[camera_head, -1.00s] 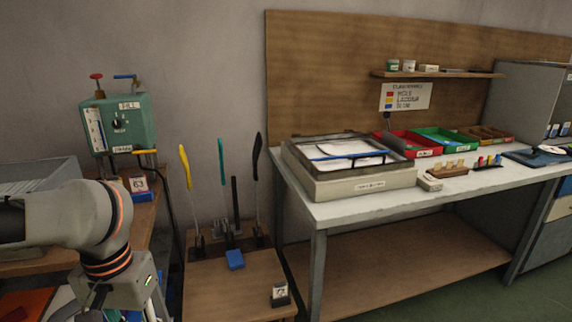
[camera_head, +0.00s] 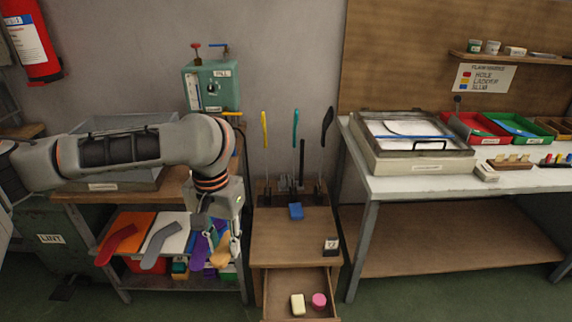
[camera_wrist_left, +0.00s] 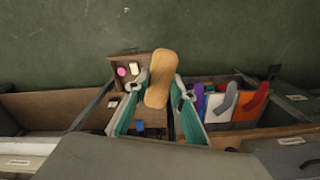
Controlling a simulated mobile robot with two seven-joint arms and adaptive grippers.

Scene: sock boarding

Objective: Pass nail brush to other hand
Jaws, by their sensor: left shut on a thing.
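The nail brush (camera_wrist_left: 160,78) is a long tan wooden piece with a rounded end. In the left wrist view it lies between the two fingers of my left gripper (camera_wrist_left: 160,90), which is shut on it. In the head view my left gripper (camera_head: 228,238) points down, beside the small cabinet and in front of the low shelf. The tan brush (camera_head: 220,254) shows partly at its fingertips there. Its bristles cannot be made out. My right gripper is in neither view.
An open drawer (camera_head: 281,312) holds a cream block (camera_head: 298,304) and a pink round thing (camera_head: 319,300). A blue block (camera_head: 296,211) lies on the cabinet top (camera_head: 275,235). Sock shapes lie on the low shelf. The white workbench (camera_head: 415,187) stands at right.

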